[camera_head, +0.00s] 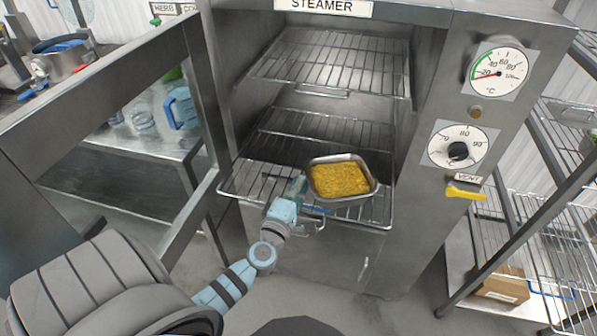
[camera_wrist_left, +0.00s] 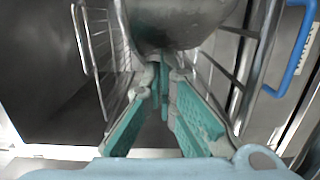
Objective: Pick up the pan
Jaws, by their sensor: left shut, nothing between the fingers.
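The pan (camera_head: 374,186) is a small metal tray filled with yellow rice (camera_head: 340,179). It sits on the pulled-out lower rack of the open steamer. My left gripper (camera_head: 297,185) is just left of the pan, with its fingers pointing toward the rack. In the left wrist view, its teal fingers (camera_wrist_left: 160,78) come together with nothing between them. A rounded metal surface (camera_wrist_left: 180,22), probably the pan, shows just beyond the fingertips. Whether the fingers touch it I cannot tell. My right gripper is not in view.
The steamer door (camera_head: 115,78) stands open at the left. Wire racks (camera_head: 335,62) lie above the pan inside the steamer. Dials (camera_head: 462,146) and a yellow vent handle (camera_head: 466,193) are on the right front. A shelf unit with a cardboard box (camera_head: 502,285) stands further right.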

